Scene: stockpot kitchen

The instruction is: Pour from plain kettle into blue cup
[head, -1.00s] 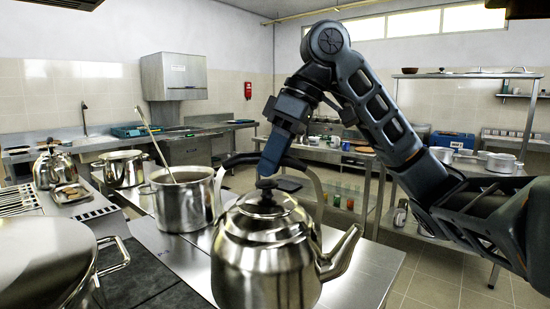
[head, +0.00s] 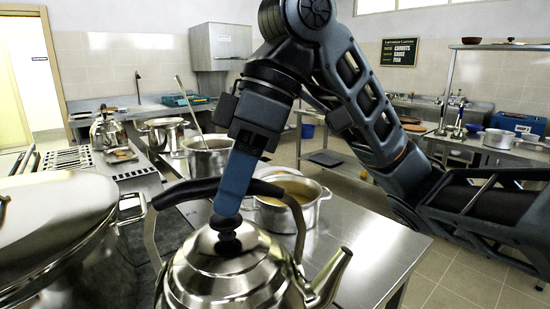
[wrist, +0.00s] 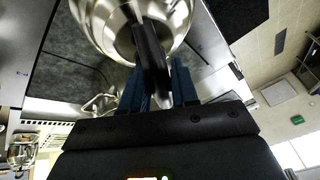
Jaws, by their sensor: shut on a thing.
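The plain kettle (head: 235,275) is shiny steel with a black lid knob and a black arched handle. It is upright at the bottom of the head view, its base out of frame. My gripper (head: 231,190) comes down from above with its blue fingers at the handle, shut on it. In the wrist view, the fingers (wrist: 158,88) stand on both sides of the black handle (wrist: 150,55), with the kettle body (wrist: 115,25) beyond. I cannot make out a blue cup in either view. I cannot tell whether the kettle's base touches anything.
A steel counter (head: 375,235) runs right of the kettle, mostly bare. An open pot (head: 312,205) with yellowish contents stands close behind the kettle. A pot with a ladle (head: 205,155) is behind it. A large lidded pot (head: 50,220) is close at left.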

